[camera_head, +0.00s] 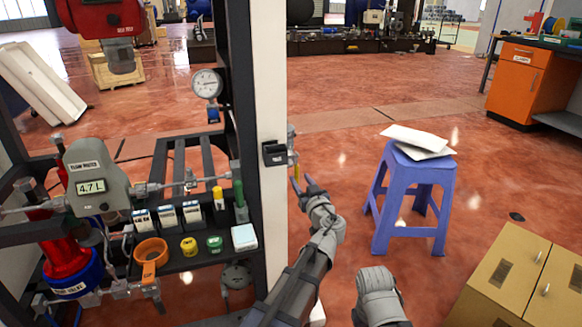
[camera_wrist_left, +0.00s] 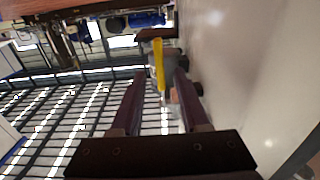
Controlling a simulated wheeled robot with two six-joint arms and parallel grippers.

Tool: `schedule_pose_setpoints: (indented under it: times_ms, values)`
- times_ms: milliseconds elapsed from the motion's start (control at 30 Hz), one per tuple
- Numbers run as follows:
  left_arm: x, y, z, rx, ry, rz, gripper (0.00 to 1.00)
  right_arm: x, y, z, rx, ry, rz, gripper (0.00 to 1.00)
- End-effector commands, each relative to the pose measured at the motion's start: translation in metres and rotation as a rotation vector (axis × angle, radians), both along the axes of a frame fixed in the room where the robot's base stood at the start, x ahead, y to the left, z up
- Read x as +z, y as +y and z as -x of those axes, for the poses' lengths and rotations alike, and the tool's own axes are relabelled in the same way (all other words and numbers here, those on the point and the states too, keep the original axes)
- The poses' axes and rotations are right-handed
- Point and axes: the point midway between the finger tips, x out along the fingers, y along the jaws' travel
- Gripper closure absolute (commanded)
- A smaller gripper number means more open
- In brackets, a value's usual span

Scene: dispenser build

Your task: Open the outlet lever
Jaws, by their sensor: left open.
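The outlet lever (camera_head: 296,171) is a thin yellow handle on a small valve at the right side of the white post. It stands just beyond the fingertips of my left gripper (camera_head: 303,184). In the left wrist view the yellow lever (camera_wrist_left: 159,62) stands upright between the two dark fingers of the left gripper (camera_wrist_left: 158,80). The fingers are open, with a gap on both sides of the lever, and I see no clear contact. The grey valve body behind the lever is partly hidden. A grey part of my right arm shows at the bottom, but its gripper does not.
The white post (camera_head: 269,90) stands close beside the left gripper, with a black box (camera_head: 274,153) on it. A rack with a digital meter (camera_head: 90,188) and coloured caps is at left.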

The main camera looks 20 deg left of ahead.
Motion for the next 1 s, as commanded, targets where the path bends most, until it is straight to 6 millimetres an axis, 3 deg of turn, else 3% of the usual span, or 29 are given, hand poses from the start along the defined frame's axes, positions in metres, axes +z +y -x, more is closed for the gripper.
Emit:
schedule_pose_setpoints:
  times_ms: [267, 733, 1000]
  values:
    - [0.000, 0.004, -0.007, 0.001, 0.000, 0.000, 0.55, 0.000, 0.000, 0.000, 0.000, 0.000, 0.000, 0.50]
    - [0.000, 0.040, -0.061, 0.001, 0.001, 0.001, 0.55, 0.000, 0.000, 0.000, 0.000, 0.000, 0.000, 0.50]
    - [0.000, 0.044, -0.065, 0.000, 0.001, 0.001, 0.55, 0.000, 0.000, 0.000, 0.000, 0.000, 0.000, 0.50]
